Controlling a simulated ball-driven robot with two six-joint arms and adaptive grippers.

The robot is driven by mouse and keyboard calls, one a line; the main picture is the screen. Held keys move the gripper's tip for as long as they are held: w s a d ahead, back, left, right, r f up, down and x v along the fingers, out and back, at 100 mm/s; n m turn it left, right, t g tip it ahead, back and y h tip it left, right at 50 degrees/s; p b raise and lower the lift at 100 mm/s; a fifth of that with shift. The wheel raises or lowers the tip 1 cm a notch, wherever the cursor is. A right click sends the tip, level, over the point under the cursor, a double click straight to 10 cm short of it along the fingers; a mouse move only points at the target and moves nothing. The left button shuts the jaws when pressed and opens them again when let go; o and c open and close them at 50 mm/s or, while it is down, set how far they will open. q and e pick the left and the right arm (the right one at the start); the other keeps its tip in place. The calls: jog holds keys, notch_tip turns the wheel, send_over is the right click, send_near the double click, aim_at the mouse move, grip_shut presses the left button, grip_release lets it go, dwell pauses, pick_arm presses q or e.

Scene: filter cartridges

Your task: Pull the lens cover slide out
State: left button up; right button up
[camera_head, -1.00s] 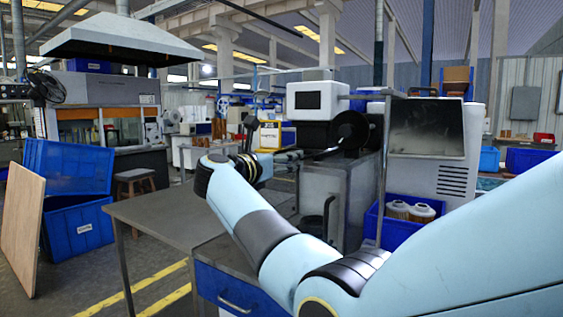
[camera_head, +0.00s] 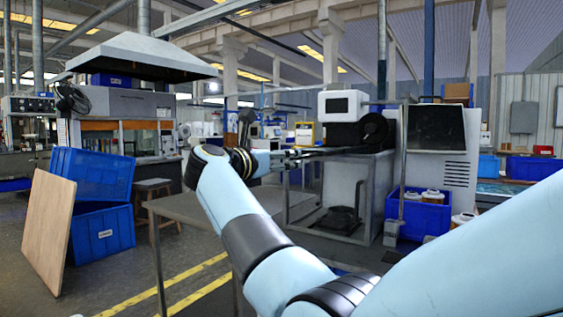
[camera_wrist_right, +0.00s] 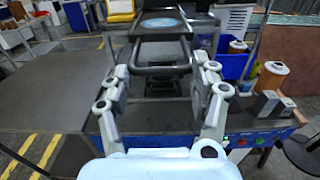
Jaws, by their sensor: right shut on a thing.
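My right arm reaches across the head view, and its gripper (camera_head: 285,155) is at the dark flat slide (camera_head: 345,151) of the machine with a white top box (camera_head: 343,104). In the right wrist view my gripper (camera_wrist_right: 165,74) has its two fingers on either side of the slide's dark looped handle (camera_wrist_right: 160,70), shut on it. A dark frame and a blue oval label lie just beyond. How far the slide stands out of the machine is hard to tell. My left gripper is not in view.
A grey table (camera_head: 185,207) stands left of the machine. Blue bins (camera_head: 105,232) and a leaning wooden board (camera_head: 45,232) are further left. A blue crate (camera_head: 425,215) with filter cartridges stands to the right. Floor with yellow lines is open between table and bins.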

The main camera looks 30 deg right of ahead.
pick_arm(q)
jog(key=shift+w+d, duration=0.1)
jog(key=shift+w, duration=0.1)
pick_arm(e)
jog(key=shift+s+a, duration=0.1)
jog(key=shift+a, duration=0.1)
jog(key=o, duration=1.2)
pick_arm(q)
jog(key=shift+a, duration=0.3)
pick_arm(e)
jog(key=o, duration=0.5)
jog(key=shift+a+f, duration=0.1)
jog(key=shift+f, duration=0.05)
